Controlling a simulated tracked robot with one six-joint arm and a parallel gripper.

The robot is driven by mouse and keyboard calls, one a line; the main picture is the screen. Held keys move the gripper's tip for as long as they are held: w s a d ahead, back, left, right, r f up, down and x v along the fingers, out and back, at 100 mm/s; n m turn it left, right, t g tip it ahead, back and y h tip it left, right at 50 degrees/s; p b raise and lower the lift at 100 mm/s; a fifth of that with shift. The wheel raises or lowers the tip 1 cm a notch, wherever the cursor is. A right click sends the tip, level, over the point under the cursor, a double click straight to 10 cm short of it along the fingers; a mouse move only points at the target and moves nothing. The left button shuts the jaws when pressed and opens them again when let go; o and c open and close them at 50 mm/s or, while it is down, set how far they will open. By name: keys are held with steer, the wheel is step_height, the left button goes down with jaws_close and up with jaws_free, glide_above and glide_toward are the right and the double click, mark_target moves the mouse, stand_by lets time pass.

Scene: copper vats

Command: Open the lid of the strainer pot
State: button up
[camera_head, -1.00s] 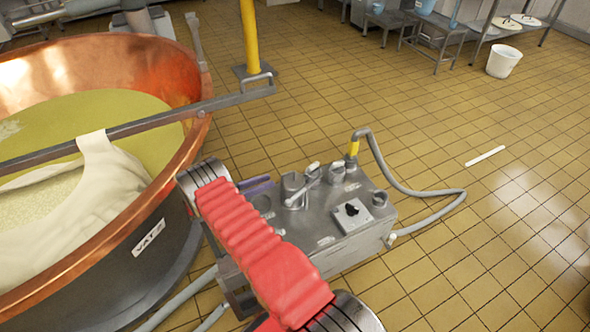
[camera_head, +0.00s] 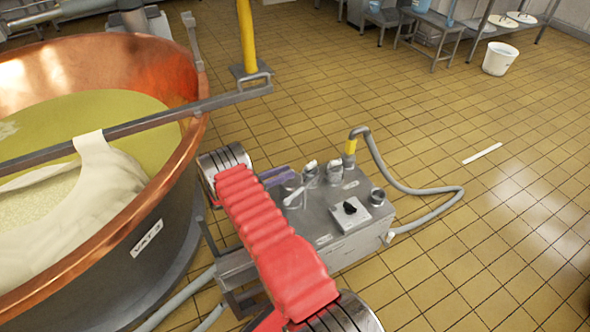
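A steel machine box (camera_head: 325,221) stands on the floor to the right of the copper vat. My red-sleeved arm (camera_head: 262,225) reaches over the left part of the box. A purple-grey part (camera_head: 281,176) beyond its upper end seems to be my wrist. My gripper is too small and mixed with the fittings to make out, so its opening is unclear.
The copper vat (camera_head: 187,148) with pale liquid and cloth fills the left. A metal bar (camera_head: 190,110) crosses its rim. A yellow post (camera_head: 246,37) stands behind. A grey hose (camera_head: 408,190) loops right of the box. The tiled floor at right is mostly clear.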

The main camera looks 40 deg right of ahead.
mark_target(295, 178)
steer(key=shift+x, duration=2.25)
steer(key=shift+c, duration=0.7)
jaws_close()
